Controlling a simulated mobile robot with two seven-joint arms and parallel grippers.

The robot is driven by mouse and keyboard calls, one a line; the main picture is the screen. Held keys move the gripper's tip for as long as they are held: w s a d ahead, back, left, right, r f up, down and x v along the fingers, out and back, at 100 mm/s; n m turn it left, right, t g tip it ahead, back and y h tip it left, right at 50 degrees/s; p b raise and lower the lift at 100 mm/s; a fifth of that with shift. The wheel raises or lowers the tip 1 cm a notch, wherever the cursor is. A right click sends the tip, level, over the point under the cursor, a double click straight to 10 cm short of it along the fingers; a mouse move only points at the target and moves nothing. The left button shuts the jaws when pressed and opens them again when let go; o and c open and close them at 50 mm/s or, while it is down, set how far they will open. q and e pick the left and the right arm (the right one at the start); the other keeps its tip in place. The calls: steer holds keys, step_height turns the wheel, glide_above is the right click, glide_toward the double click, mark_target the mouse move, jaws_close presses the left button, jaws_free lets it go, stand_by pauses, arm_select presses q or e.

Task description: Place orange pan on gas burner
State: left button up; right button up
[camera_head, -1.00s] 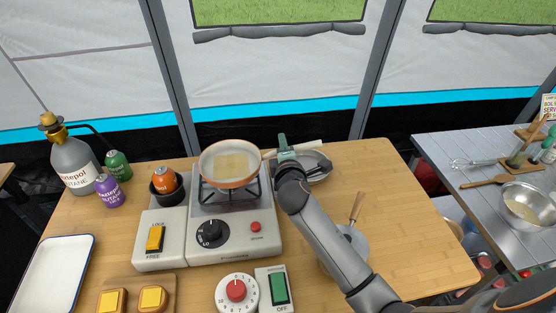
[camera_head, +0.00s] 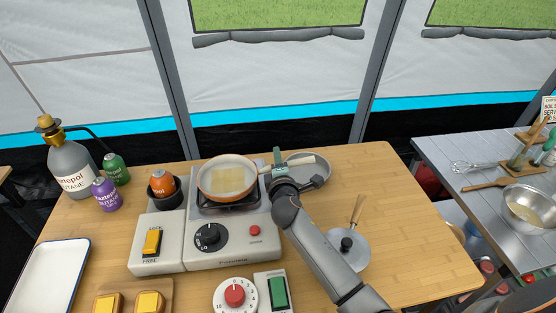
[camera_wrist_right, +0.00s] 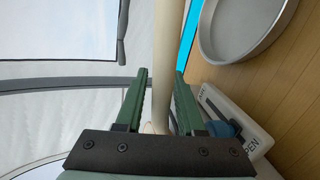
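The orange pan (camera_head: 228,187) has a pale inside with a yellowish square patch, and sits level at the gas burner (camera_head: 232,208). The burner's dark grate shows just below its rim; I cannot tell for sure whether they touch. The pan's cream handle (camera_head: 301,162) points right. In the right wrist view the handle (camera_wrist_right: 163,70) runs between the green fingers of the gripper (camera_wrist_right: 160,95). The front of the stove (camera_head: 233,240) has a black knob and a red button. My left gripper is not in view.
A grey pan (camera_head: 322,161) lies behind my right gripper. An orange canister (camera_head: 162,183) stands left of the burner. The lock switch (camera_head: 152,243) and red dial (camera_head: 234,295) are in front. The table's right part is clear.

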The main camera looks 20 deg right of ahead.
steer(key=shift+o, duration=0.9)
steer(key=shift+r, duration=0.15)
steer(key=v, duration=1.2)
steer(key=shift+p, duration=0.35)
stand_by(0.9)
